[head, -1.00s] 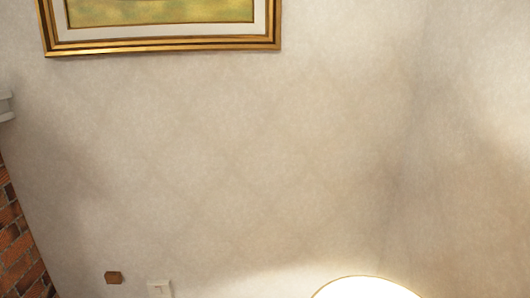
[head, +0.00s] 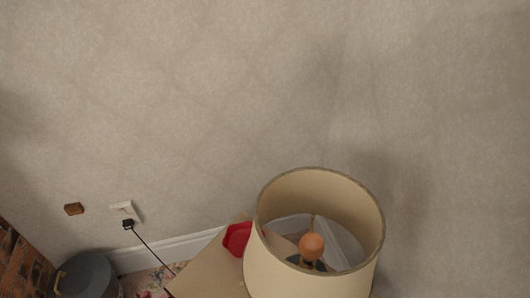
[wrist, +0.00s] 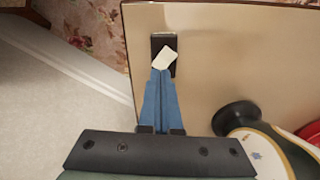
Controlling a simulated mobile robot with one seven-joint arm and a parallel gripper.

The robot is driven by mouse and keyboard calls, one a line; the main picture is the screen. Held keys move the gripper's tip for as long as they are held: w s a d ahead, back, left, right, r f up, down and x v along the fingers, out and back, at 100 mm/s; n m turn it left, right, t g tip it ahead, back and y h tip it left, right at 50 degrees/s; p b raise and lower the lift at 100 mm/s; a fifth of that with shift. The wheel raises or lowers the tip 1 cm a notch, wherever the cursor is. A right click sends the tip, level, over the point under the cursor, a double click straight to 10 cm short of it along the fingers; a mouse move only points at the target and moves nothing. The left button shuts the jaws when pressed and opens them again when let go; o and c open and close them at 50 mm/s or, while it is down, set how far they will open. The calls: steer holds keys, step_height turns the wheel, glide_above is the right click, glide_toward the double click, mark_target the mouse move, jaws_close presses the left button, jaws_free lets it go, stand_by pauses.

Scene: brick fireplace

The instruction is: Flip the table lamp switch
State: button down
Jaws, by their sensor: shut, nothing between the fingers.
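The table lamp (head: 315,235) stands on a table at the lower middle of the head view. Its cream shade is seen from above, with a dull orange bulb inside that gives no glow. In the wrist view, the lamp's dark base and cream body (wrist: 262,148) are at the lower right. The switch (wrist: 164,57), a black housing with a white tilted rocker, lies on the beige tabletop. My gripper (wrist: 160,74) has blue fingers shut together with nothing between them. Their tips are at the rocker's lower edge; I cannot tell whether they touch.
The tabletop (wrist: 215,50) is mostly bare around the switch. A red object (head: 237,238) is beside the lamp. A black plug (head: 128,224) sits in the wall socket, its cord running towards the table. A grey bin (head: 88,277) stands at left by the brick.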

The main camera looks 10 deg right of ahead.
step_height(320, 180, up, 4)
steer(key=p, duration=0.4)
steer(key=shift+r, duration=0.25)
steer(key=shift+f, duration=0.1)
